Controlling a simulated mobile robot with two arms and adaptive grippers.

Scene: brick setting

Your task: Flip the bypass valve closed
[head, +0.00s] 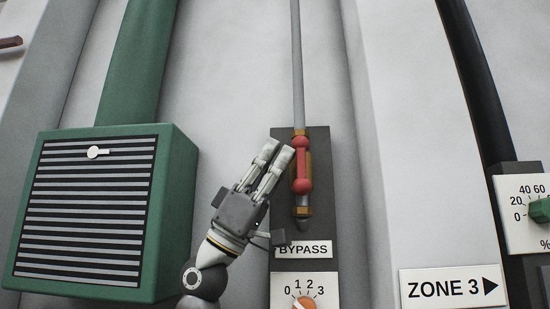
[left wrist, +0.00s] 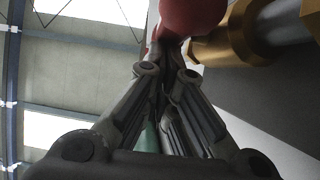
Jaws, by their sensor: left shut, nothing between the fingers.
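The bypass valve sits on a dark plate (head: 318,228) above the BYPASS label (head: 303,250). Its red handle (head: 302,165) lies upright, in line with the grey pipe (head: 297,60), and has a rounded red knob at its lower end. Brass fittings (head: 304,212) show above, behind and below the handle. My left gripper (head: 279,150) is shut and empty, its fingertips just left of the handle's upper part. In the left wrist view the red handle (left wrist: 192,14) and brass (left wrist: 235,38) are just beyond the fingertips (left wrist: 167,72); contact is unclear. My right gripper is not in view.
A green louvred box (head: 182,215) stands out from the wall at the left. An orange dial (head: 304,304) is below the label. A ZONE 3 sign (head: 453,286) and a gauge with a green knob (head: 540,210) are at the right. The wall between is bare.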

